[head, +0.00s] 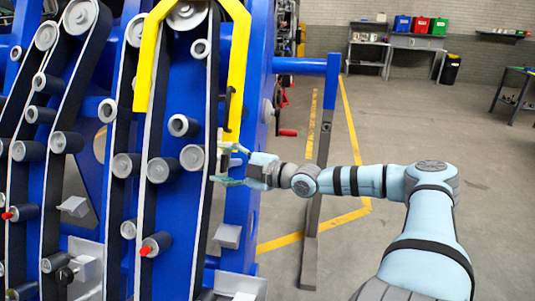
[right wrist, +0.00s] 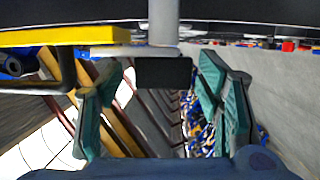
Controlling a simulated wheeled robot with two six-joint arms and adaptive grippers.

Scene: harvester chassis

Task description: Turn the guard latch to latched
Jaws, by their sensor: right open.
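The yellow guard (head: 240,75) is an upright frame over the belts and pulleys of the blue machine. A dark handle (head: 229,105) sits near its lower right end; the guard's edge (right wrist: 65,37) and handle (right wrist: 66,70) also show at upper left in the right wrist view. My right gripper (head: 228,164) is open, just below the guard's lower right end. In the right wrist view a grey post (right wrist: 163,22) and a dark block (right wrist: 163,72), possibly the guard latch, appear between the open fingers (right wrist: 165,100). Contact cannot be told. My left gripper is not in view.
Rollers (head: 193,157) and red-tipped knobs (head: 150,250) stick out of the machine left of the gripper. A blue beam (head: 300,66) and grey post (head: 315,190) stand behind the right arm. Open floor (head: 430,130) and benches (head: 415,43) lie to the right.

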